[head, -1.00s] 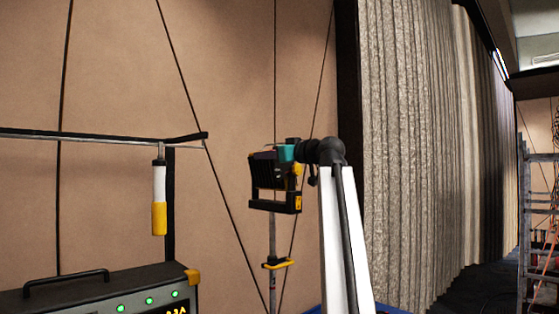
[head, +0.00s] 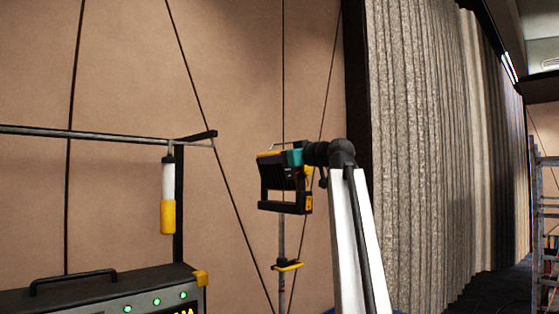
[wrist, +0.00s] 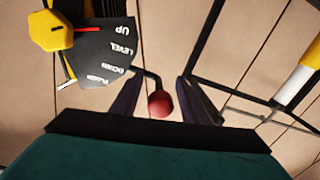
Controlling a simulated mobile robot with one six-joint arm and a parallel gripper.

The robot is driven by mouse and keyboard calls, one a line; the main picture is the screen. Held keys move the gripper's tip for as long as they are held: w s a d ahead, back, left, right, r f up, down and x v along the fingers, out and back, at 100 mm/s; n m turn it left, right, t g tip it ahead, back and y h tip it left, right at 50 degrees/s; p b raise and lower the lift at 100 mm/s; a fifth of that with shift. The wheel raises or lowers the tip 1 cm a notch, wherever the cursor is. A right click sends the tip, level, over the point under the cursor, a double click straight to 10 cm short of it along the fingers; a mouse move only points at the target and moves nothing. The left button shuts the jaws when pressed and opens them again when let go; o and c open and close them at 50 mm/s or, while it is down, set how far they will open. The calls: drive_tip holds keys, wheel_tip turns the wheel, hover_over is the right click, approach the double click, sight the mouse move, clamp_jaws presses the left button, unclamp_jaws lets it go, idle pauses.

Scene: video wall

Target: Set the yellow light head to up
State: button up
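The light head (head: 283,183) sits in a black bracket on a thin stand near the middle of the head view, with yellow on its top edge. A red line runs from the hub toward UP. A red ball knob (wrist: 160,104) on a bent dark rod lies between the fingers of my gripper (wrist: 160,85), with gaps on both sides. In the head view my teal gripper (head: 284,155) is at the light head; its fingers are unclear.
A white and yellow tube (head: 168,197) hangs from a rail at left and also shows in the wrist view (wrist: 298,84). A dark control box (head: 100,290) stands below it. Thin cables cross the tan wall. Grey curtains (head: 420,150) and a ladder (head: 545,220) are at right.

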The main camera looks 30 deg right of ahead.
drive_tip(key=shift+a, duration=0.1)
drive_tip(key=s+d, duration=0.2)
drive_tip(key=s, duration=1.1)
drive_tip(key=shift+s+d+r, duration=0.15)
drive_tip(key=shift+s+d, duration=0.2)
drive_tip(key=shift+d, duration=0.05)
idle(0.4)
